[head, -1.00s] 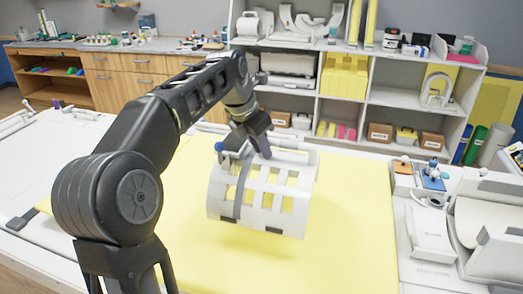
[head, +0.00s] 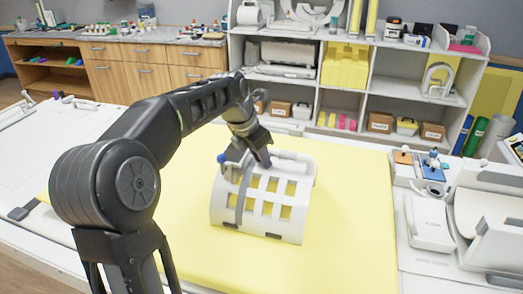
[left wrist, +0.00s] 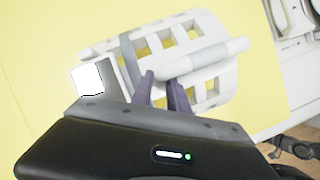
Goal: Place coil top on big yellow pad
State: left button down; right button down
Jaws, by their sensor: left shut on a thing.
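The coil top (head: 262,224) is a white curved shell with rows of square openings, a grey strap and a handle bar. My left gripper (head: 250,164) is shut on it near its upper edge. In the left wrist view the purple fingers (left wrist: 163,87) are at one end of the white handle bar of the coil top (left wrist: 210,60). The big yellow pad (head: 345,240) lies flat under the coil top. The shell's lower edge is at or just above the pad; I cannot tell whether they touch. My right gripper is not in view.
A white table surface holds white devices (head: 490,225) and a small tray with blue and orange items (head: 425,170) to the right of the pad. A white shelf (head: 360,90) and a wooden cabinet (head: 140,70) stand behind. The pad around the coil top is clear.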

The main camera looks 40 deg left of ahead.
pick_arm(q)
jog(key=shift+r, duration=0.1)
jog(key=c, duration=1.7)
grip_release()
jog(key=shift+f, duration=0.2)
jog(key=o, duration=0.4)
jog(key=shift+r, duration=0.1)
jog(key=v, duration=1.2)
jog(key=shift+r, duration=0.1)
